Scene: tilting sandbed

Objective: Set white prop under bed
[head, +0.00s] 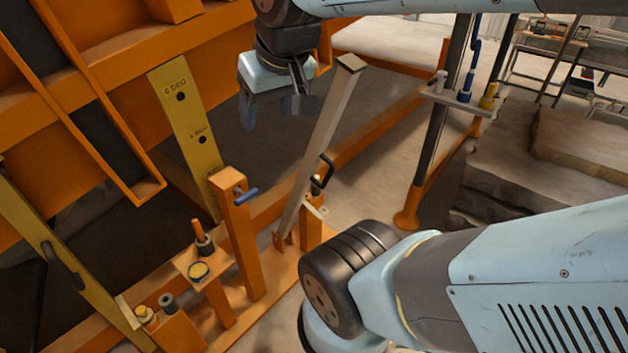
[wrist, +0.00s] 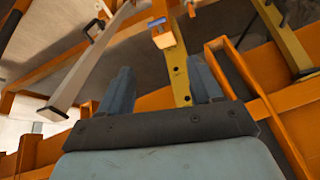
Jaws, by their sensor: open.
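The white prop (head: 322,140) is a pale square bar with a dark cap at its top. It leans up and to the right from an orange bracket at its foot, and a black handle (head: 323,174) sits beside its lower half. The tilted orange bed (head: 110,50) fills the upper left. My gripper (head: 278,108) is open and empty, left of the prop's upper end and apart from it. In the wrist view the prop (wrist: 92,62) runs diagonally at the left, outside my open fingers (wrist: 162,90).
A yellow drilled bar (head: 186,120) stands left of my gripper. An orange post (head: 238,235) with a blue-handled pin (head: 247,195) stands near the prop's foot. A dark post (head: 440,120) with a small tool shelf (head: 458,100) and stacked stone slabs (head: 560,150) are at the right.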

